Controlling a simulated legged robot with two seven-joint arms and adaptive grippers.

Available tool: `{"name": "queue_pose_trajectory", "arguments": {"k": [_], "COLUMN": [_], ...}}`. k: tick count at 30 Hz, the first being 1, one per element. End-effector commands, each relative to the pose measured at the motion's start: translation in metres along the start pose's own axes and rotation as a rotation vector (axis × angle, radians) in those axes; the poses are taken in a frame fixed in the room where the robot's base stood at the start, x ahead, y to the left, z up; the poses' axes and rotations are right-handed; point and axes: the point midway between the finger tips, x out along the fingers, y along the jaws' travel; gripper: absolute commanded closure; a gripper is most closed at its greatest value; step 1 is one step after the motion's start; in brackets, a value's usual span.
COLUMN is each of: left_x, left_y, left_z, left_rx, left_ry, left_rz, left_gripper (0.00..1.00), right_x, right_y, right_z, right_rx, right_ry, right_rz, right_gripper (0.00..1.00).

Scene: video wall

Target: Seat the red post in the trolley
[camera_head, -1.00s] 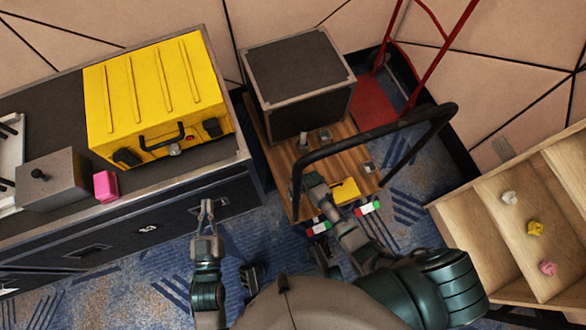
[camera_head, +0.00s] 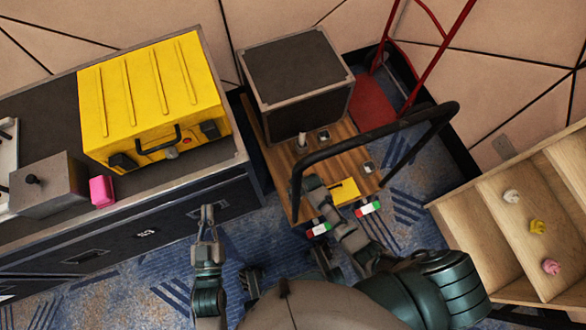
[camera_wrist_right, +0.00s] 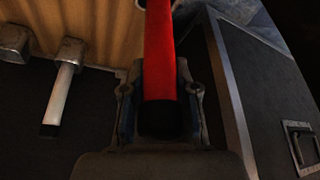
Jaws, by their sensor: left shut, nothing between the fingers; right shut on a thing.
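The red post (camera_wrist_right: 158,50) runs upright through the right wrist view, with a black end low between my fingers. My right gripper (camera_wrist_right: 160,95) is shut on it. In the head view my right gripper (camera_head: 312,184) is over the trolley's wooden deck (camera_head: 283,165), inside the black handle loop; I cannot make out the post there. Small metal sockets (camera_head: 368,167) sit on the deck. A white post (camera_wrist_right: 62,95) with a black end stands at one metal socket in the wrist view. My left gripper (camera_head: 207,212) is shut and empty, in front of the dark cabinet.
A black case (camera_head: 300,75) stands on the deck's far part. The black handle (camera_head: 420,118) arches over the deck. A red hand truck (camera_head: 375,100) stands behind. A yellow case (camera_head: 150,100) lies on the cabinet at left. Wooden shelves (camera_head: 480,215) stand at right.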

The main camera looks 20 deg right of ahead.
Motion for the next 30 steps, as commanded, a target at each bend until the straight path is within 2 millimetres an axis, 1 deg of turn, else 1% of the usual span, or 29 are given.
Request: {"name": "queue_pose_trajectory", "arguments": {"k": [29, 30], "left_x": [-0.0006, -0.0006], "left_y": [-0.0003, -0.0003], "left_z": [0.0078, 0.0077], "left_rx": [-0.002, -0.002], "left_ry": [-0.008, -0.008], "left_rz": [-0.001, -0.001], "left_gripper": [1.00, 1.00], "right_x": [0.0084, 0.0083], "right_y": [0.0003, 0.0003], "right_z": [0.0025, 0.0025], "right_rx": [0.000, 0.000], "right_ry": [0.002, 0.002], "right_rz": [0.000, 0.001], "right_gripper": [1.00, 0.64]}}
